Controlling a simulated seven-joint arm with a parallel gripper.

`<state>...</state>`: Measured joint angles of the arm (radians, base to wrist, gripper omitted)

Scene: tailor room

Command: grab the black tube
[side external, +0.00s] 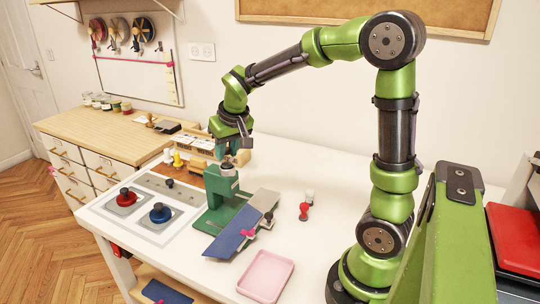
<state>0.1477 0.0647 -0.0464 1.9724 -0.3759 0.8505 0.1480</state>
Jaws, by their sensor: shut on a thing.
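My gripper (231,152) points down at the top of a green stand-like device (218,205) on the white table. It is shut on a small dark, round piece at its fingertips, which I take for the black tube (228,169). The tube is upright over the device's top. It is small here, and the fingers partly cover it, so I cannot tell whether it rests on the device or is lifted clear.
A blue and grey sloping piece (243,225) leans against the device. A panel with red and blue knobs (146,205) is at left. The table's back right is clear.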

